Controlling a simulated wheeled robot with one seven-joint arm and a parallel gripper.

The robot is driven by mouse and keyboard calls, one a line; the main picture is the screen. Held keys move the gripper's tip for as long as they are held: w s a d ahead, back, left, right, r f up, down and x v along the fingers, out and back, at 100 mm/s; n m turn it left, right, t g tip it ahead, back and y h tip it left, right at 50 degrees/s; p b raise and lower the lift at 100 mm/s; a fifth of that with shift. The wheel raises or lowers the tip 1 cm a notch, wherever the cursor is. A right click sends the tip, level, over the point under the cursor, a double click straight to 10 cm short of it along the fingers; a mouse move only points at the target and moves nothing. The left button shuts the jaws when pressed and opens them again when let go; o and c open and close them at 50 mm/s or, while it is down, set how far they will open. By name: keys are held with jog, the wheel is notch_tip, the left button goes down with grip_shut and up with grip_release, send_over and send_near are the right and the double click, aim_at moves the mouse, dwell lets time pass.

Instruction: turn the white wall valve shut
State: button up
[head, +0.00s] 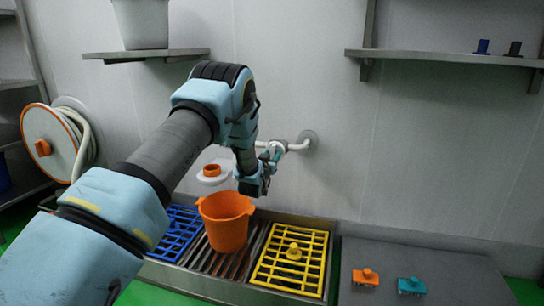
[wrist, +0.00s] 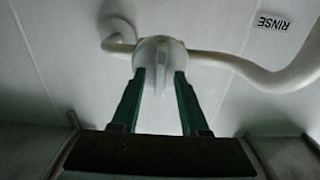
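The white wall valve (wrist: 160,52) is a rounded white body on a white pipe in the wrist view, with a thin fin-like handle (wrist: 161,72) facing me. My gripper (wrist: 160,76) has its two green fingers on either side of the handle. Gaps show between the handle and both fingers, so it looks open around it. The fingertips overlap the valve body in the picture; I cannot tell if they touch it. In the head view my gripper (head: 271,156) is at the wall pipe (head: 299,145), and my wrist and fingers hide most of the valve.
An orange bucket (head: 226,226) stands below my wrist on the grated trough, between blue (head: 174,237) and yellow (head: 262,268) grids. A white disc with an orange knob (head: 212,171) is beside my wrist. A hose reel (head: 50,146) hangs at left. Wall right of the pipe is clear.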

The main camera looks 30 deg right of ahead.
jog(key=p+v, duration=0.1)
jog(key=v, duration=0.9)
jog(key=shift+s+a, duration=0.3)
